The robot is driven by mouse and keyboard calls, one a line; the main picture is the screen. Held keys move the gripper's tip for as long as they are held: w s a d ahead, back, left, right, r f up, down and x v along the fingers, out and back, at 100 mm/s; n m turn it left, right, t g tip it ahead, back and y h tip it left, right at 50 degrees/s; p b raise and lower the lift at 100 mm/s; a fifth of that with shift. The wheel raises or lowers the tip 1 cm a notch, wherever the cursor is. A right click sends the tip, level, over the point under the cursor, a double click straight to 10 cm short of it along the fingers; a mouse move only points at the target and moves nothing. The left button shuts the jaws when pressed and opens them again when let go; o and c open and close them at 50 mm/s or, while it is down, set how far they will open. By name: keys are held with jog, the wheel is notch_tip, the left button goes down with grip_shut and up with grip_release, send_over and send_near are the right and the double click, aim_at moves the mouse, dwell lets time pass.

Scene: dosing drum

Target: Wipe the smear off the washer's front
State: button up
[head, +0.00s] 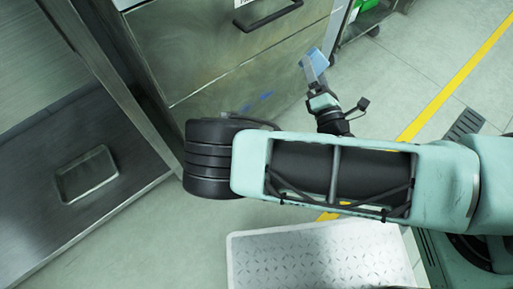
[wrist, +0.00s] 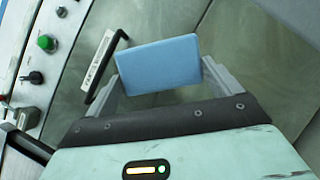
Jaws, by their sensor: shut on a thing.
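The washer's front (head: 215,65) is a grey-green metal face with a black handle near its top; it also fills much of the wrist view (wrist: 235,45). Blue smear marks (head: 264,96) lie low on that front, left of my gripper in the head view. I see no smear in the wrist view. My gripper (head: 312,70) is shut on a light blue block (wrist: 158,63), perhaps a sponge, which spans both fingers in the wrist view. The block also shows in the head view (head: 317,58). I cannot tell whether it touches the front.
The black handle (head: 270,17) juts from the front. A panel with a green button (wrist: 46,42) and knobs is left in the wrist view. A metal bench with a shallow tray (head: 87,175) stands left. A tread-plate platform (head: 318,258) lies on the floor below my arm.

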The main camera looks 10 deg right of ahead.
aim_at(242, 110)
jog(key=s+a+f+n+g+y+b, duration=0.1)
jog(key=s+a+f+y+b, duration=0.15)
jog(key=a+f+b, duration=0.7)
jog(key=s+a+f+n+y+b, duration=0.1)
jog(key=s+a+f+b, duration=0.2)
jog(key=a+f+b, duration=0.7)
jog(key=shift+w+d+f, duration=0.1)
jog(key=shift+w+f, duration=0.3)
jog(key=shift+w, duration=0.5)
jog(key=shift+w+d+f, duration=0.1)
jog(key=shift+w+f, duration=0.35)
jog(key=shift+w, duration=0.4)
jog(key=shift+w+d+f, duration=0.1)
jog(key=shift+w+f, duration=0.3)
jog(key=shift+w, duration=0.5)
jog(key=shift+w+a, duration=0.55)
jog(key=shift+w, duration=0.25)
jog(key=shift+w+d+r+h+p, duration=0.15)
jog(key=shift+w+d+h+p, duration=0.25)
jog(key=shift+d+p, duration=0.35)
jog(key=shift+w+y, duration=0.1)
jog(key=shift+y, duration=0.15)
